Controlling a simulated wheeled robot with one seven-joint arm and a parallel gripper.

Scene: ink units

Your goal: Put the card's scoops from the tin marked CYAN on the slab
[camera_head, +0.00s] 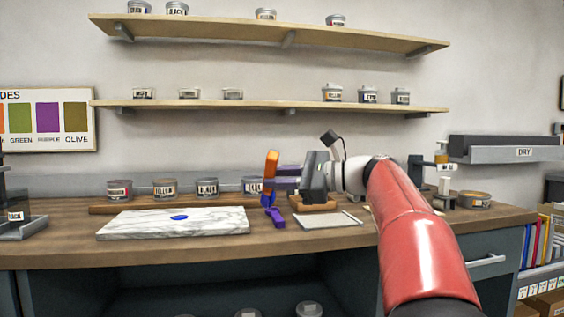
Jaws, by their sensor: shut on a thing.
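The white marbled slab (130,228) lies on the bench at left, with a small blue patch (179,217) on it. My gripper (284,176) is shut on an upright tool (271,163) with an orange upper part and a blue-purple lower part, right of the slab. The tool's lower end is close to the bench; I cannot tell whether it touches. Several tins stand behind the slab, among them a YELLOW tin (165,189), a BLACK tin (207,188) and a partly hidden tin (252,185). A shelf tin (369,95) has a label resembling CYAN, too small to be sure.
A pale flat panel (328,221) lies on the bench below my gripper. Two wall shelves (250,103) (230,28) hold more tins. A rack marked DRY (515,155) is at right. An open round tin (474,200) stands near the bench's right end.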

